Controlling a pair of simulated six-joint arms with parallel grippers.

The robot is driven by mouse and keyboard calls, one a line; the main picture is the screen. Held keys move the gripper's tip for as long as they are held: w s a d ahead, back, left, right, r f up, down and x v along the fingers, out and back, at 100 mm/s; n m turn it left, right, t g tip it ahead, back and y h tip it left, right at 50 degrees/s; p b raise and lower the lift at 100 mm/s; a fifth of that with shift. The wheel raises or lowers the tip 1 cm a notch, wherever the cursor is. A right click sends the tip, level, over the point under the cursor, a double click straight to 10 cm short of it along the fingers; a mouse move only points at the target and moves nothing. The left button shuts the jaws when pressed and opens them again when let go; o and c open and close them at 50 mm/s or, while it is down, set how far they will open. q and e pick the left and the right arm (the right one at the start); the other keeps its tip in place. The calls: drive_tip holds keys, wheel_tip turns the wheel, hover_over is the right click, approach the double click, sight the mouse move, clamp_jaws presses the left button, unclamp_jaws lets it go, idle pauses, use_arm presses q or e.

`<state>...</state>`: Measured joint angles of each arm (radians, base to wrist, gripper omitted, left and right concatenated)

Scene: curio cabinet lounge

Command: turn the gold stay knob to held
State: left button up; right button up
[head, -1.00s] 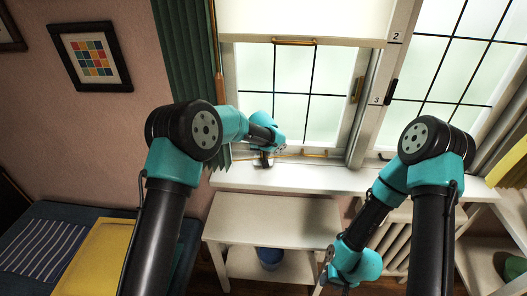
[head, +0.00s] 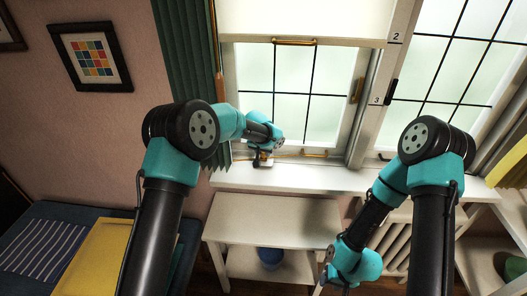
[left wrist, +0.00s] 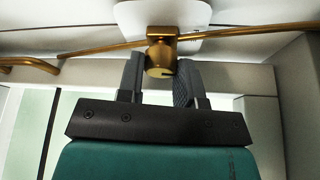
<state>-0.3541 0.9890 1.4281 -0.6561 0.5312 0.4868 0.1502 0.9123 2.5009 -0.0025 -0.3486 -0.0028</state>
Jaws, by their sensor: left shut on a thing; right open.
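The gold stay knob (left wrist: 161,60) sits on a square gold block in the left wrist view, with a thin gold stay bar (left wrist: 105,49) running to both sides. A small dark mark shows on the knob's right side. My left gripper (left wrist: 158,72) has a finger on each side of the knob and is shut on it. In the head view my left gripper (head: 263,159) is at the window's lower left, just above the sill, and hides the knob. My right gripper (head: 326,280) is low in the head view, far from the knob, mostly hidden by its own wrist.
The white sill (head: 320,178) runs below the window frame. A white side table (head: 270,213) stands under it, with a blue pot (head: 270,257) on its lower shelf. A green curtain (head: 188,60) hangs left of the window. A blind (head: 305,18) covers the window's top.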

use_arm(q)
drive_tip(key=m, duration=0.2)
drive_tip(key=m+g+h, duration=0.1)
drive_tip(key=m, duration=0.2)
drive_tip(key=shift+h, duration=0.3)
drive_tip(key=shift+w+a+m+g+h, duration=0.1)
drive_tip(key=shift+m+g+h, duration=0.3)
drive_tip(key=shift+m, duration=0.95)
drive_tip(key=shift+m+g+h, duration=0.1)
drive_tip(key=shift+m+g, duration=0.6)
drive_tip(key=shift+m, duration=0.65)
drive_tip(key=o, duration=0.9)
